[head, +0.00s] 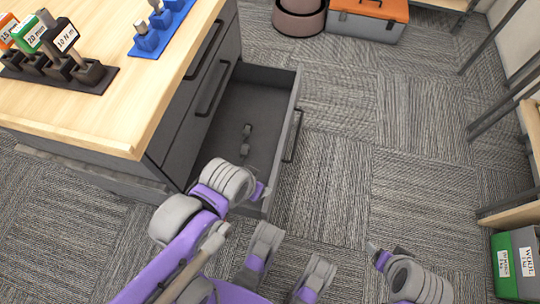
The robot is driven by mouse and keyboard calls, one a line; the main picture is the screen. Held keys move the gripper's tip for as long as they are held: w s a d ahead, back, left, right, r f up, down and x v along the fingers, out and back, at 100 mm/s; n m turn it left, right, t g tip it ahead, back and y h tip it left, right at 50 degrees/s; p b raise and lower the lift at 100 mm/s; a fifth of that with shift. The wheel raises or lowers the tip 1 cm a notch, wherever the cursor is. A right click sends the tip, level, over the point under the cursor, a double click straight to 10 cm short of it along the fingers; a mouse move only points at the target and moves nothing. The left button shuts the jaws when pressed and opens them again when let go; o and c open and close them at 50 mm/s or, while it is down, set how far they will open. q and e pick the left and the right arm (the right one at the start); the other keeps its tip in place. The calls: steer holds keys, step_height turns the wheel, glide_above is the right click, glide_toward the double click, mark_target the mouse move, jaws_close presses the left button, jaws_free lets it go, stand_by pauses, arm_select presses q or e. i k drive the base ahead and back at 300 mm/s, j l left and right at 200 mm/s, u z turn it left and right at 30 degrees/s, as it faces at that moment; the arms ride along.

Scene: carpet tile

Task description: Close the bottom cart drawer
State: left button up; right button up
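The wooden-topped cart (110,95) stands at the left with its dark bottom drawer (290,85) pulled out to the right. The drawer front (293,135) faces right, with a handle on it. Small grey items (246,138) lie inside. My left arm comes in from the lower left; its wrist part covers the drawer's near corner, and I cannot tell whether it touches. My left gripper (262,191) is mostly hidden there. Two grey-and-purple finger-like parts of mine stand apart below the drawer; which arm they belong to is unclear. My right gripper (374,250) shows only partly at lower right.
An upper drawer (205,95) looks shut. An orange-lidded toolbox (365,22) and a round bin (298,18) sit at the back. Carpet right of the drawer is clear.

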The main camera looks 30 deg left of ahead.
mark_target(264, 97)
steer(key=k+l+u, duration=0.15)
steer(key=l+u, duration=0.2)
steer(key=k+l+u, duration=0.2)
steer(key=u, duration=0.15)
steer(key=k+l+u, duration=0.15)
steer(key=u, duration=0.2)
steer(key=i+j+z, duration=0.5)
steer(key=j, duration=0.3)
